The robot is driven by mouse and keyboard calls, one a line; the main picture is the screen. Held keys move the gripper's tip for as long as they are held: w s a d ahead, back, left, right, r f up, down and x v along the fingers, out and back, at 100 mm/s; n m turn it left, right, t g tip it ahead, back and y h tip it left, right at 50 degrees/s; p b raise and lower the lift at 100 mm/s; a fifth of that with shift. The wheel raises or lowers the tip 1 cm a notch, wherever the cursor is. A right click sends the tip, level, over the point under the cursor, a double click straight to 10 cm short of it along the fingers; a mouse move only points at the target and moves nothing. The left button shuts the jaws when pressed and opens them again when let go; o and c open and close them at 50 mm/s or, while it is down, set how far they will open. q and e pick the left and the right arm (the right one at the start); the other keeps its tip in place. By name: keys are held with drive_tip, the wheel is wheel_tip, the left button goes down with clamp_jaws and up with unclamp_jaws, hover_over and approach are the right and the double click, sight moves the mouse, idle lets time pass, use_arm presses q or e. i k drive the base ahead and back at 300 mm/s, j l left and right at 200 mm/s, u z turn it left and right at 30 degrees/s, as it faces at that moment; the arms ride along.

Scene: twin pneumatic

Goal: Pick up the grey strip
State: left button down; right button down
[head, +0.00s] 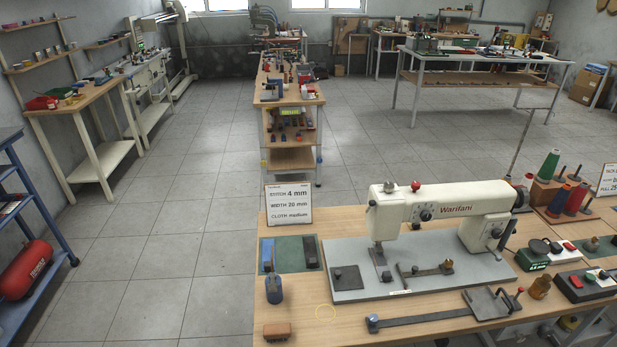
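A dark grey strip (311,252) lies on a green mat (290,262) at the left end of the sewing table, in the head view. A blue strip (267,254) lies on the same mat to its left, with a gap of bare mat between them. Neither of my grippers is in view, and nothing touches the strip.
A white sewing machine (440,207) stands on a grey base plate (350,252) right of the mat. A sign (289,204) stands behind the mat. A dark blue bottle-like object (274,290) and a brown block (277,331) sit in front.

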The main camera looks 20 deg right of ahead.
sight(384, 275)
drive_tip(key=z, duration=1.1)
